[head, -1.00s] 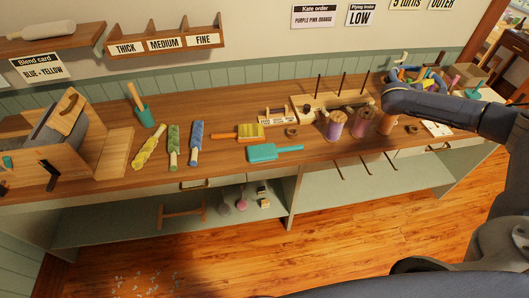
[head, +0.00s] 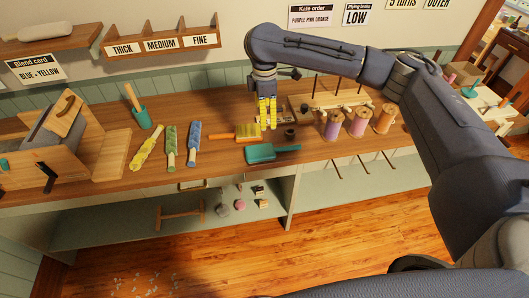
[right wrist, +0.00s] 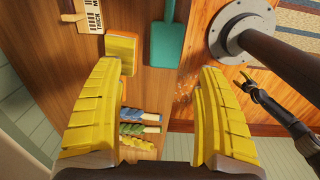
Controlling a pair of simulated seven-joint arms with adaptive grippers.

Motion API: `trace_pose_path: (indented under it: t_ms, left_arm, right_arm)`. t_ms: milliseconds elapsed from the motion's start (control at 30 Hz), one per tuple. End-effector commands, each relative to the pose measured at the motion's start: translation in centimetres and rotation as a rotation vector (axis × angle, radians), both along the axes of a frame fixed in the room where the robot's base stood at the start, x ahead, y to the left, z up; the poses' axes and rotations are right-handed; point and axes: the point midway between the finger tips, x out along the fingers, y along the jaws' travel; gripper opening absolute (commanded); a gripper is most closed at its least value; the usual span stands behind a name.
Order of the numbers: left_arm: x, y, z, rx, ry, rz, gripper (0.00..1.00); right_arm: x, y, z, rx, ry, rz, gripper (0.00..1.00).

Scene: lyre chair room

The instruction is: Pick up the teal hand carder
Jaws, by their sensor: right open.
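The teal hand carder (head: 262,154) lies flat on the bench near its front edge, its handle pointing right. It also shows at the top of the right wrist view (right wrist: 168,42), ahead of the fingers and apart from them. My right gripper (head: 267,112) points down above the bench, just behind the teal carder in the head view. Its yellow fingers (right wrist: 158,110) are open with nothing between them. My left gripper (right wrist: 248,82) seems to show small at the right of the right wrist view; its jaws are too small to judge. It is absent from the head view.
An orange carder with a yellow pad (head: 247,131) lies close behind and left of the teal one. Rolled fibre batts (head: 193,143) lie further left. Spools (head: 333,125) and a small dark ring (head: 290,133) are to the right. A drum carder (head: 60,135) stands at far left.

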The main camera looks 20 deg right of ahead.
Motion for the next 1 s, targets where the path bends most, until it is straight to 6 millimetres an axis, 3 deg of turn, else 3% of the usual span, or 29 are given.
trace_pose_path:
  t_ms: [167, 700, 1000]
  left_arm:
    - [0.0, 0.0, 0.0, 0.000, 0.000, 0.000, 0.57]
    - [0.0, 0.0, 0.0, 0.000, 0.000, 0.000, 0.57]
    - [0.0, 0.0, 0.0, 0.000, 0.000, 0.000, 0.57]
  right_arm:
    - [-0.9, 1.3, -0.5, 0.019, 0.032, 0.025, 0.73]
    - [-1.0, 1.3, -9.3, 0.020, 0.034, 0.025, 0.73]
    - [-0.8, 1.2, -11.8, 0.019, 0.031, 0.024, 0.73]
